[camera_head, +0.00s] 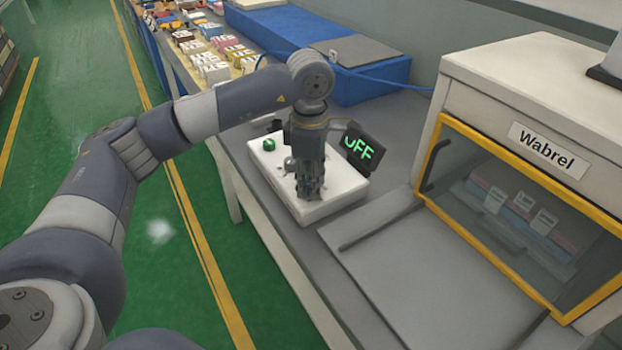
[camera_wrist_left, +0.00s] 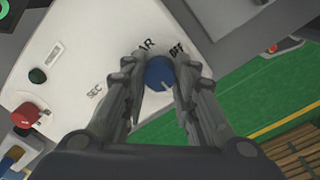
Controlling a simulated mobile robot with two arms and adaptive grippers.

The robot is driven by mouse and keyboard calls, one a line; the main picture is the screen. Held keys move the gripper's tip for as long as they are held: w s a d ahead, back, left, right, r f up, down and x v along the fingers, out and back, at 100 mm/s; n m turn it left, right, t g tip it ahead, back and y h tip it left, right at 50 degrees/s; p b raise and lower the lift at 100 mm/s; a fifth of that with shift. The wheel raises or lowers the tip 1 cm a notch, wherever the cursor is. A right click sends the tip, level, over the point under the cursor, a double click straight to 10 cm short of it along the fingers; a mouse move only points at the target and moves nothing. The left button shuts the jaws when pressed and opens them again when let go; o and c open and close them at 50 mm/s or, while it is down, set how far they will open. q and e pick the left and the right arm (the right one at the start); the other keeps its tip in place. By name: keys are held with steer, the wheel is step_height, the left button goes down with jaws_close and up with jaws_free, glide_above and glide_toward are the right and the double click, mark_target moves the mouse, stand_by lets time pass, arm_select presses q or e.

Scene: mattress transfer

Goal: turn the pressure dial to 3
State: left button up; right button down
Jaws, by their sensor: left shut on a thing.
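The white control box (camera_head: 345,192) stands on the grey bench, below my left gripper (camera_head: 309,188). In the left wrist view the blue dial (camera_wrist_left: 160,73) sits between the two fingers of my left gripper (camera_wrist_left: 162,78), which is shut on it. The dial is hidden behind the gripper in the head view. A label ending in "AR", partly covered by a finger, and the word "OFF" are printed by the dial. A dark tilted display (camera_head: 362,147) on the box reads "OFF" in green. My right gripper is not in view.
A green button (camera_head: 269,144) is on the box, and a red button (camera_wrist_left: 28,116) shows in the left wrist view. A yellow-framed machine marked "Wabrel" (camera_head: 542,150) stands to the right. A blue crate (camera_head: 370,84) and several small boxes (camera_head: 213,66) are behind.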

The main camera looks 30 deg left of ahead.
arm_select(q)
steer(key=o, duration=1.1)
steer(key=shift+r, duration=0.1)
steer(key=r, duration=1.2)
steer(key=shift+s, duration=0.25)
steer(key=shift+f, duration=0.15)
